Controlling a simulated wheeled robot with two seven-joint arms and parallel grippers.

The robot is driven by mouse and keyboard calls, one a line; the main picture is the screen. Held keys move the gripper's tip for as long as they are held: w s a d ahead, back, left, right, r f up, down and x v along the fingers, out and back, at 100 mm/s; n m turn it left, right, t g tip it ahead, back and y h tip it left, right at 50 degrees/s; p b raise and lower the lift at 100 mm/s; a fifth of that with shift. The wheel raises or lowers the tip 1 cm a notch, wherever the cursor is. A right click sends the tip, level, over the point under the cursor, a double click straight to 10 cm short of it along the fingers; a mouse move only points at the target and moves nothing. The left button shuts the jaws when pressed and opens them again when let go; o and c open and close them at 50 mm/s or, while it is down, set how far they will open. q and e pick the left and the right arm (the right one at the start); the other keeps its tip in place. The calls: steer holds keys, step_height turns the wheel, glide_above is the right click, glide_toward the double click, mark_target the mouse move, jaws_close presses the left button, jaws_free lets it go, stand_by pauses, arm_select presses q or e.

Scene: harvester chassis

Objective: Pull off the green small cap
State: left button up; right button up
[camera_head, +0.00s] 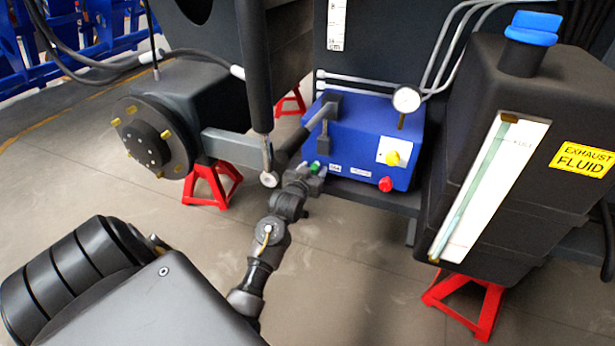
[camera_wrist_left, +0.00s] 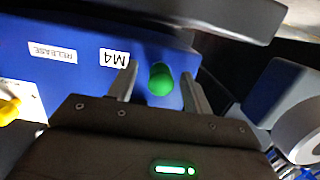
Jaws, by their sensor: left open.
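The small green cap (camera_wrist_left: 160,78) is on the face of a blue box, beside a label reading M4. My left gripper (camera_wrist_left: 163,82) is open, with one finger on each side of the cap; I cannot tell whether either finger touches it. In the head view the green cap (camera_head: 315,166) is a small spot at the tip of my left gripper (camera_head: 312,175), partly hidden by it. The blue box (camera_head: 352,140) also carries a yellow knob (camera_head: 392,158) and a red knob (camera_head: 386,184). My right gripper is not in view.
A black lever bar (camera_head: 318,118) runs close above the gripper. A black tank (camera_head: 515,150) with a blue lid stands at right. A wheel hub (camera_head: 152,138) and red stands (camera_head: 212,183) are at left. The floor in front is clear.

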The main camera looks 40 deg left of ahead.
arm_select(q)
steer(key=shift+w+a, duration=0.1)
steer(key=shift+w, duration=0.2)
steer(key=shift+c, duration=0.4)
jaws_close()
steer(key=shift+f+p+v, duration=0.15)
steer(key=shift+p+v, duration=0.7)
steer(key=shift+v, duration=0.1)
steer(key=shift+f+p+v, duration=0.15)
steer(key=shift+p+v, duration=0.65)
steer(key=shift+v, duration=0.15)
